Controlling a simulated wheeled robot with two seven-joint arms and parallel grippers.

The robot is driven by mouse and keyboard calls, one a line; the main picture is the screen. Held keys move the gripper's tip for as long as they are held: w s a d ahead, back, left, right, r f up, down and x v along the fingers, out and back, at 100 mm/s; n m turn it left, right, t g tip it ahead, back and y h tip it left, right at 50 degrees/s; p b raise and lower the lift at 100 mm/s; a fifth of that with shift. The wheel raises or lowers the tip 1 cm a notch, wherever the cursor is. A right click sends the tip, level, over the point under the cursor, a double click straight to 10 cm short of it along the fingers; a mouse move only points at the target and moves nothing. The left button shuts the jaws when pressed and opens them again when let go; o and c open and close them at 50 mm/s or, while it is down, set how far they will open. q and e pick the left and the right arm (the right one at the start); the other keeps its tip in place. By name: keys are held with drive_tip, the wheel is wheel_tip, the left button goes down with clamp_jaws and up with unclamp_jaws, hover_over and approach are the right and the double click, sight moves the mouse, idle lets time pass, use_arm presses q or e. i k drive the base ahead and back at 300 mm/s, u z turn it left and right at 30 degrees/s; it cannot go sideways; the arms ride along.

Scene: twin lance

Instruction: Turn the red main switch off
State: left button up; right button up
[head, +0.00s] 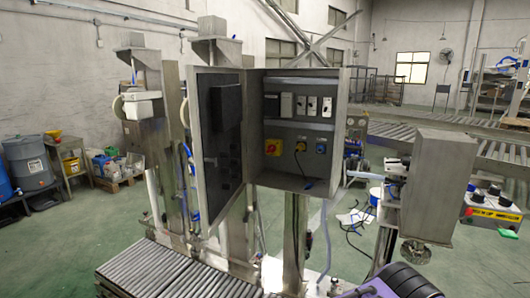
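The red main switch (272,148) is a small red rotary knob on a yellow plate. It sits at the lower left inside an open grey control cabinet (343,130). The knob is too small to tell which way it points. The cabinet door (203,170) stands open, swung out to the left. Neither gripper can be made out in the head view, and nothing touches the switch.
A roller conveyor (170,270) runs below the cabinet. A grey metal box (430,190) stands at right. The space before the cabinet opening looks clear.

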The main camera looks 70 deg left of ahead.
sight(272, 148)
drive_tip(key=u, duration=0.7)
drive_tip(key=i, duration=0.7)
drive_tip(key=u, duration=0.8)
